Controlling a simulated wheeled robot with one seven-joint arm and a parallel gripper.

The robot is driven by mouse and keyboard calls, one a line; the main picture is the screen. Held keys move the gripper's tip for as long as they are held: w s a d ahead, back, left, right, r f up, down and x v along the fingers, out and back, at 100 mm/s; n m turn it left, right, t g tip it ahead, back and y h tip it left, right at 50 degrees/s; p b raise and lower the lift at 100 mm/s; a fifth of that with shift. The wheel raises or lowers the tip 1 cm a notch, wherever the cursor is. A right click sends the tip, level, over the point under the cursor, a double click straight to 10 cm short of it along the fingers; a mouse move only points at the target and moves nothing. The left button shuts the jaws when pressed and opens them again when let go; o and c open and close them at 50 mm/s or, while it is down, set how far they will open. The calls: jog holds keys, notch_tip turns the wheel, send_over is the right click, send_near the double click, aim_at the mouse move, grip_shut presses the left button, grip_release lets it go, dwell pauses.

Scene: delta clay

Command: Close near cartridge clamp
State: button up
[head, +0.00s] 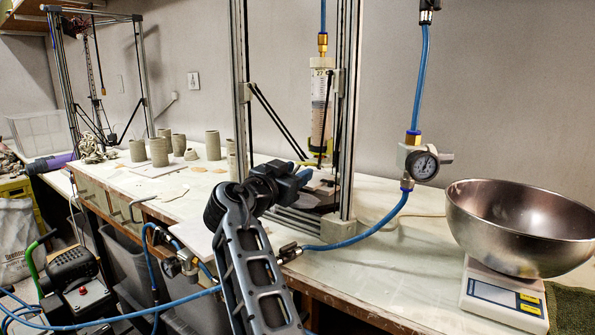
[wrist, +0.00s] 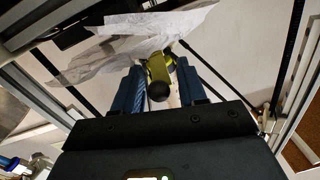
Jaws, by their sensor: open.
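The near clay cartridge (head: 321,100), a clear tube with markings, stands upright inside the near printer frame (head: 243,100). A small yellow-green part shows at its lower end in the head view. My gripper (head: 303,170) is just below and left of that end, partly hidden by its own wrist. In the wrist view my gripper (wrist: 160,70) is open, with its two blue fingers on either side of a yellow-green part (wrist: 156,68) with a round black end. I cannot tell whether this part is the clamp's lever, or whether the fingers touch it.
A pressure gauge (head: 423,165) on blue hose hangs right of the frame. A steel bowl (head: 520,225) sits on a scale (head: 500,300) at the right. Clay cylinders (head: 158,152) stand at the back left. Thin black rods (wrist: 195,52) and crumpled sheet material (wrist: 110,50) lie close around my fingers.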

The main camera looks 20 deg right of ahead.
jog(key=shift+w+d, duration=0.35)
jog(key=shift+d, duration=0.05)
grip_shut()
jog(key=shift+a, duration=0.1)
